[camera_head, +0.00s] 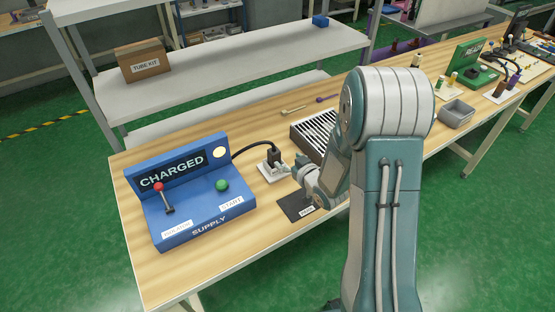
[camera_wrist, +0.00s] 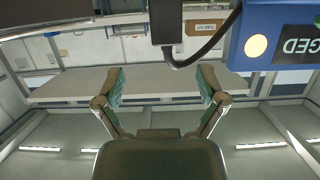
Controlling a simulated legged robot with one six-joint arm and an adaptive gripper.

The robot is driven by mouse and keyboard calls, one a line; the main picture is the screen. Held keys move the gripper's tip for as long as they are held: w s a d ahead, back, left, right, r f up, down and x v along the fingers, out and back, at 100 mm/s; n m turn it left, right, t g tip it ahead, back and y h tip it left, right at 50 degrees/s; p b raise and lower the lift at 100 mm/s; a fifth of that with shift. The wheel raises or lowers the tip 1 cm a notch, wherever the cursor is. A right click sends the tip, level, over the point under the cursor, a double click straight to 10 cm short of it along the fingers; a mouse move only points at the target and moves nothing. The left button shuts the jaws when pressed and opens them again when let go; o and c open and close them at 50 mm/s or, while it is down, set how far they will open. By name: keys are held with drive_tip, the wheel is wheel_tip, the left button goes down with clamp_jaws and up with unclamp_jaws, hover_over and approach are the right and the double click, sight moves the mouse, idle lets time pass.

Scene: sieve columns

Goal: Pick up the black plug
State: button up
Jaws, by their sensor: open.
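The black plug (camera_head: 274,156) stands upright on a small white plate (camera_head: 264,171) on the wooden bench, and a black cable runs from it to the blue supply box. In the wrist view the plug (camera_wrist: 163,22) is a dark block at the top, with its cable curving to the right. My gripper (camera_head: 285,169) is low over the bench, close beside the plug on its right. In the wrist view my gripper (camera_wrist: 163,82) has its two green-padded fingers spread wide, with nothing between them. The plug appears above the gap between the fingers. My forearm hides part of the bench.
The blue supply box (camera_head: 195,205) reads CHARGED and has a red-knobbed lever and a green button. A dark mat (camera_head: 297,207) lies in front of my gripper. A slotted rack (camera_head: 312,135) is behind it. A grey bin (camera_head: 456,113) stands farther right.

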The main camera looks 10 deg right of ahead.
sight(276, 153)
drive_tip(key=x, duration=0.3)
drive_tip(key=a+x, duration=0.1)
drive_tip(key=x, duration=0.3)
drive_tip(key=shift+s+a+r, duration=0.15)
drive_tip(key=shift+a, duration=0.1)
drive_tip(key=shift+w+d, duration=0.35)
drive_tip(key=shift+d, duration=0.3)
drive_tip(key=shift+a, duration=0.5)
drive_tip(key=c, duration=1.2)
